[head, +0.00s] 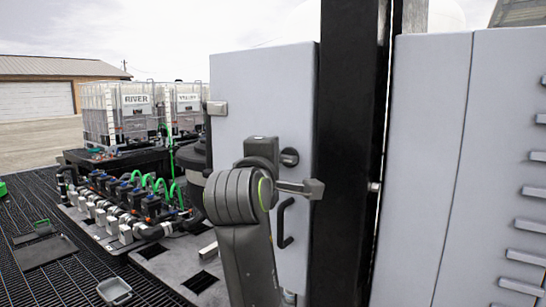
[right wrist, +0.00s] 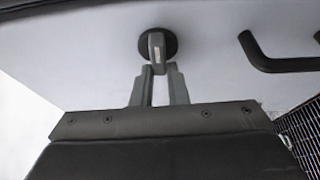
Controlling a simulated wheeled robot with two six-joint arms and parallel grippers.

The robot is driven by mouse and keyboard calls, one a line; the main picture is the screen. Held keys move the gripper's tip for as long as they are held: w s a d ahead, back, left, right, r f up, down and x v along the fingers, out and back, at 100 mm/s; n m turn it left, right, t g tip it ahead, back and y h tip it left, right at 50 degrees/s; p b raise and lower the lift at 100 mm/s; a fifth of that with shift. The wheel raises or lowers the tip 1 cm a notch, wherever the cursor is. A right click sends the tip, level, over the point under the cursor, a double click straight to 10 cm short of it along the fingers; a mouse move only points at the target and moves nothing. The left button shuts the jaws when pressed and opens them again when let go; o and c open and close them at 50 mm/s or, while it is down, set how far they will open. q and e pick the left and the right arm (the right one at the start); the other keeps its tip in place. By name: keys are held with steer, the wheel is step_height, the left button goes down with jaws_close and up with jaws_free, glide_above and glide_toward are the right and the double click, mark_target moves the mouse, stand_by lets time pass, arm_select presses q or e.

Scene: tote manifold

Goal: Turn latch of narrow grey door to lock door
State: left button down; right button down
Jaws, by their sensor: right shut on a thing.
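The narrow grey door (head: 262,95) stands upright in the middle of the head view, beside a black post, and looks closed. Its latch (head: 289,157) is a dark round knob partly behind my right arm. In the right wrist view the latch (right wrist: 157,46) shows a dark round base with a grey tab pointing towards my fingers. My right gripper (right wrist: 159,72) has its fingers on both sides of the tab's end and is shut on it. In the head view my right wrist hides its fingertips. My left gripper is in neither view.
A black bar handle (head: 284,223) is on the door below the latch. The black post (head: 345,150) and larger grey panels (head: 425,150) stand to the right. Pipes with green hoses (head: 130,200) and caged white tanks (head: 118,112) are at left, over dark grating.

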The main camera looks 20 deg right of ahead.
stand_by(0.3)
steer(key=c, duration=1.4)
jaws_free()
steer(key=shift+c, duration=0.2)
steer(key=b+v, duration=1.4)
steer(key=v, duration=0.3)
steer(key=shift+s, duration=0.2)
